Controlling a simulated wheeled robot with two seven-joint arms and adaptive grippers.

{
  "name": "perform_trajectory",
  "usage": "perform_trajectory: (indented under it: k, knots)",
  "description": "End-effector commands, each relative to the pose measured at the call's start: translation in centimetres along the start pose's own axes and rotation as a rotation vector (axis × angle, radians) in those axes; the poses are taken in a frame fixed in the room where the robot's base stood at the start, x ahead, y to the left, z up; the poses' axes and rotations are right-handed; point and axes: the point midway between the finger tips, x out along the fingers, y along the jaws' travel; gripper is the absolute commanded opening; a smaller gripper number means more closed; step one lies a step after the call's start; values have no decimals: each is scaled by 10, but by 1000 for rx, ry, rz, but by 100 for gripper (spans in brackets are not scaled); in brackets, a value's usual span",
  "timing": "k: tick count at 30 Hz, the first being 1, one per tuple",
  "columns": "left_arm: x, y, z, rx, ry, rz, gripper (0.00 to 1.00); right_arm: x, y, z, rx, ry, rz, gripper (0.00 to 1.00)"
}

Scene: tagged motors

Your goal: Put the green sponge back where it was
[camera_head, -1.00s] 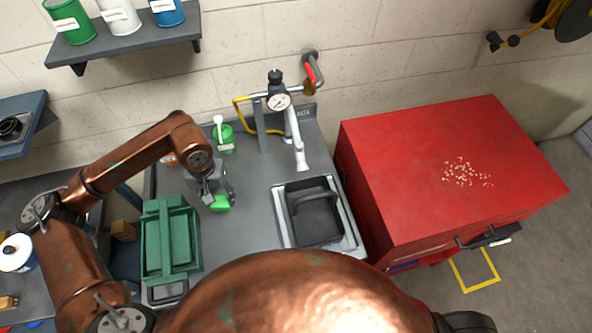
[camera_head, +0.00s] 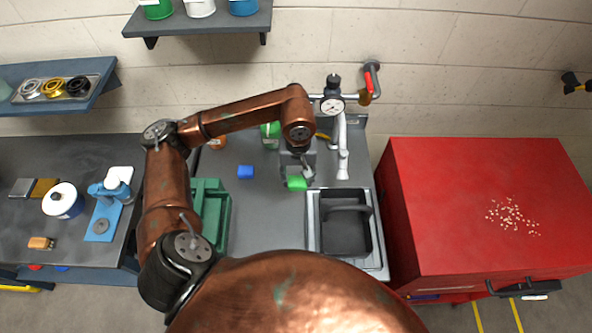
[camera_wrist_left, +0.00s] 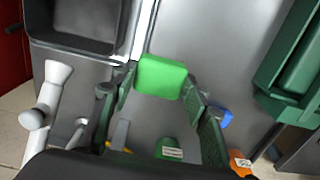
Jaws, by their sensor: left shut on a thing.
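The green sponge (camera_head: 297,183) is held by my left gripper (camera_head: 300,172) over the grey counter, just left of the sink. In the left wrist view the sponge (camera_wrist_left: 160,77) sits between the two fingertips (camera_wrist_left: 158,82), which are shut on it. I cannot tell how far it is above the counter. My right gripper is not in view.
The sink (camera_head: 378,246) holds a dark container (camera_head: 344,235). A faucet with a gauge (camera_head: 332,105) stands behind it. A green toolbox (camera_head: 215,205) is partly behind my left arm. A green container (camera_head: 270,134) stands at the back. A red cabinet (camera_head: 460,190) is at right.

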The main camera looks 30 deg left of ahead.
Motion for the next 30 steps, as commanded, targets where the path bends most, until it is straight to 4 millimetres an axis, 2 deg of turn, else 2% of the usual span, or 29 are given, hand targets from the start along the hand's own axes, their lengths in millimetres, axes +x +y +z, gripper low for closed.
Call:
perform_trajectory:
  k: [9,15,24,30]
  knots:
    - [33,-5,-74,-2,-4,0,20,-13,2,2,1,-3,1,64]
    - [69,-6,-101,1,-4,1,20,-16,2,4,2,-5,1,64]
    - [92,-7,-120,4,-3,0,20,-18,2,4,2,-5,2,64]
    - [117,-7,-119,5,-3,2,20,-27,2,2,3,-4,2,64]
